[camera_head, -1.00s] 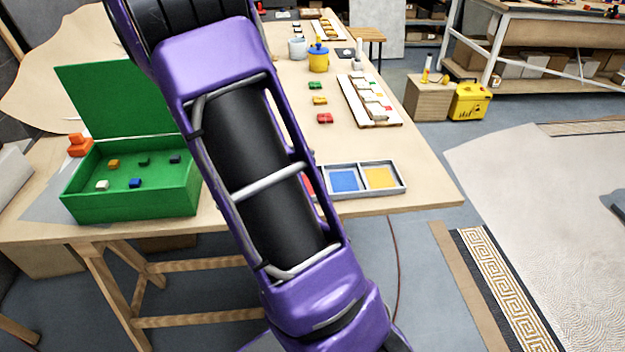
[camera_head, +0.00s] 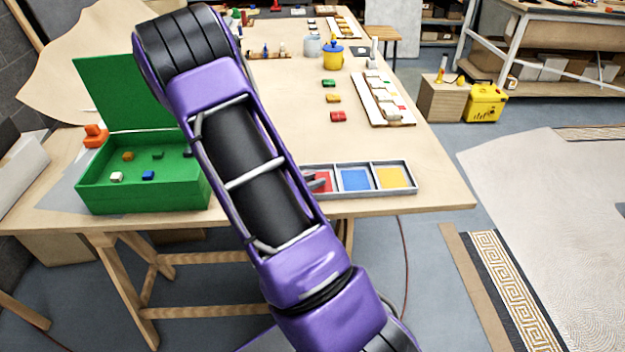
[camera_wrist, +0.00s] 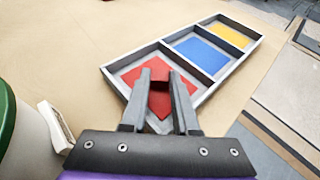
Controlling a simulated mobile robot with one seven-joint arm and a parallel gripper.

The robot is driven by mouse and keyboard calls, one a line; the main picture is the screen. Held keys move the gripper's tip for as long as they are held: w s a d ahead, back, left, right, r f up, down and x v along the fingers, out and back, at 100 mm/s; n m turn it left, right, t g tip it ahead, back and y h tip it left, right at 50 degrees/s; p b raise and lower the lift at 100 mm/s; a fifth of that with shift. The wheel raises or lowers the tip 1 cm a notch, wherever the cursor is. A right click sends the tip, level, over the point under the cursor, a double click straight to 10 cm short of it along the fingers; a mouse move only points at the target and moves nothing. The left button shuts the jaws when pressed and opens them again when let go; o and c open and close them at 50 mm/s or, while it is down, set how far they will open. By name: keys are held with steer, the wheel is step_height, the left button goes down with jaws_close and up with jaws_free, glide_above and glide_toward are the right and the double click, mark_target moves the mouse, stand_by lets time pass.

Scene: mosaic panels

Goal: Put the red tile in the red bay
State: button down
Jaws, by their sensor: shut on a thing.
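My gripper (camera_wrist: 158,98) is shut on a small red tile (camera_wrist: 159,73), seen between its fingertips in the wrist view. The tile is over the red bay (camera_wrist: 133,76), whose red floor shows around the fingers. I cannot tell whether the tile touches the bay's floor. The red bay (camera_head: 323,178) is the left compartment of a grey tray (camera_head: 416,186) in the head view, partly hidden by my arm. A grey fingertip shows at its left side there; the tile cannot be made out.
Blue (camera_head: 354,179) and yellow (camera_head: 391,177) bays lie right of the red one. An open green box (camera_head: 150,197) with several small blocks stands at left. Red (camera_head: 338,116), yellow (camera_head: 333,98) and green (camera_head: 328,83) pieces lie farther back. Bare tabletop lies behind the tray.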

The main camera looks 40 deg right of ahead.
steer(key=shift+f, duration=0.1)
steer(key=shift+f, duration=0.15)
steer(key=c, duration=0.7)
jaws_free()
steer(key=shift+r, duration=0.2)
steer(key=shift+r, duration=0.2)
steer(key=v, duration=1.2)
steer(key=shift+f, duration=0.15)
